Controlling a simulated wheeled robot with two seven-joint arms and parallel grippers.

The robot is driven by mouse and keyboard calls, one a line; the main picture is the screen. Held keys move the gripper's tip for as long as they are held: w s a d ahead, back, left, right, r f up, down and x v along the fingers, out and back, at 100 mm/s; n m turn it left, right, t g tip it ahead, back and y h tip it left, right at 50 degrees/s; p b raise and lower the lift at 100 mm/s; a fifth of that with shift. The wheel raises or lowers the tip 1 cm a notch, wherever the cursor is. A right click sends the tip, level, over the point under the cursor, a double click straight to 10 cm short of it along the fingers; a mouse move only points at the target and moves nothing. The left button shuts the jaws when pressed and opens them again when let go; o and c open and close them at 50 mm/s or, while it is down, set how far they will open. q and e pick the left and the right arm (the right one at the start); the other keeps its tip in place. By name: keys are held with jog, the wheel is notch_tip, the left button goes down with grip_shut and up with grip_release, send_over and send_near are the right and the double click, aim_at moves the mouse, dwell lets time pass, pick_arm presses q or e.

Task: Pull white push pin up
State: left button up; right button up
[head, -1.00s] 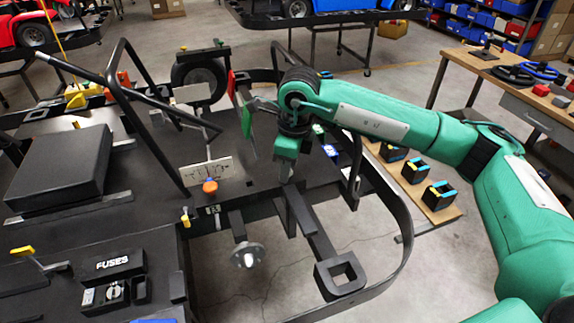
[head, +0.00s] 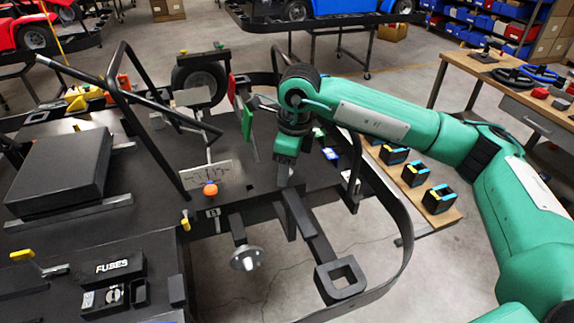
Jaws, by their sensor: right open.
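My right gripper (head: 284,178) points down over the front part of the black kart frame (head: 312,232), a little left of its right rail. Its fingers are small and dark against the black frame, and a gap between them is hard to see. I cannot make out a white push pin for certain; the gripper and wrist cover part of the frame there. Nothing visible hangs from the fingers. My left gripper is not in the head view.
An orange knob (head: 210,188) and a steering-side tube frame (head: 165,110) stand left of the gripper. A silver round hub (head: 246,257) is at the front. A fuse box (head: 118,268) sits lower left. A wooden table (head: 440,210) with black boxes is at right.

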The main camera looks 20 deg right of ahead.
notch_tip(320, 180, up, 14)
jog(key=s+d+b, duration=0.1)
jog(key=b, duration=0.2)
jog(key=shift+d+f, duration=0.25)
